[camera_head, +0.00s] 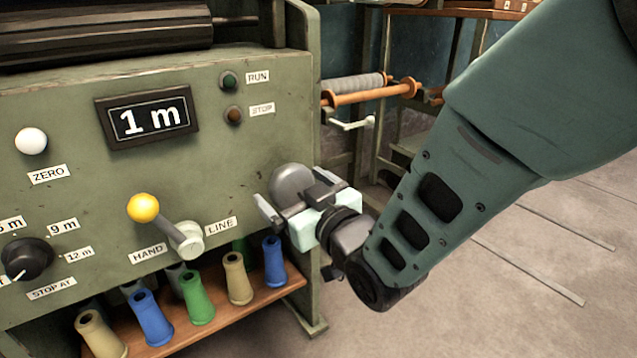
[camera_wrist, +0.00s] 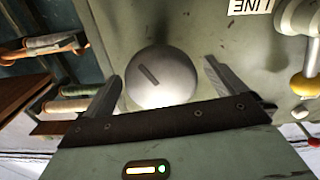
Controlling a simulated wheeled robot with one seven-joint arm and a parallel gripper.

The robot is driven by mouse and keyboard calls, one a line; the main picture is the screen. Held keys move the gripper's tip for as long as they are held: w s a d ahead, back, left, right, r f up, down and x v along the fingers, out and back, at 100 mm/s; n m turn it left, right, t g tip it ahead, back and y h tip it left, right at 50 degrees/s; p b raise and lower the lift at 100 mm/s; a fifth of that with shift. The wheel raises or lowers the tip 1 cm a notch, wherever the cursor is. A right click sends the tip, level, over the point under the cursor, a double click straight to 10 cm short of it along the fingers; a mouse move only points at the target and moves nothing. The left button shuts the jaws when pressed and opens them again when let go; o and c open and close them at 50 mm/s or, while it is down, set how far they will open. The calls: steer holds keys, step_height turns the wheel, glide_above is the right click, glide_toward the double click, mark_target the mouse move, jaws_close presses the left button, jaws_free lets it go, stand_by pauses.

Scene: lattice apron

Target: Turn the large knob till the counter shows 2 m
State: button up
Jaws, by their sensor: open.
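The large knob (camera_head: 291,182) is a round grey knob at the right end of the green panel. In the wrist view the knob (camera_wrist: 162,78) shows a dark slot-like mark, tilted, on its face. The counter (camera_head: 149,118) is a dark display that reads "1 m". My gripper (camera_head: 284,209) is open in front of the knob. In the wrist view its two fingers stand to either side of the knob, with a gap visible on both sides. I cannot tell how deep the fingers reach along the knob.
A yellow-tipped lever (camera_head: 146,208) between HAND and LINE sits left of the knob. A white ZERO button (camera_head: 31,141), a black STOP AT dial (camera_head: 28,259) and RUN and STOP lamps are on the panel. Below, a shelf (camera_head: 225,311) holds several coloured spools. Floor lies open at right.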

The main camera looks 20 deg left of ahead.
steer(key=shift+c, duration=0.4)
steer(key=c, duration=0.9)
steer(key=shift+m, duration=0.4)
steer(key=m, duration=0.2)
steer(key=shift+m, duration=0.4)
steer(key=m, duration=0.3)
steer(key=shift+m, duration=0.3)
steer(key=m, duration=0.4)
steer(key=shift+a, duration=0.1)
steer(key=shift+s+m+p, duration=0.1)
steer(key=shift+m+p, duration=0.3)
steer(key=shift+m, duration=1.3)
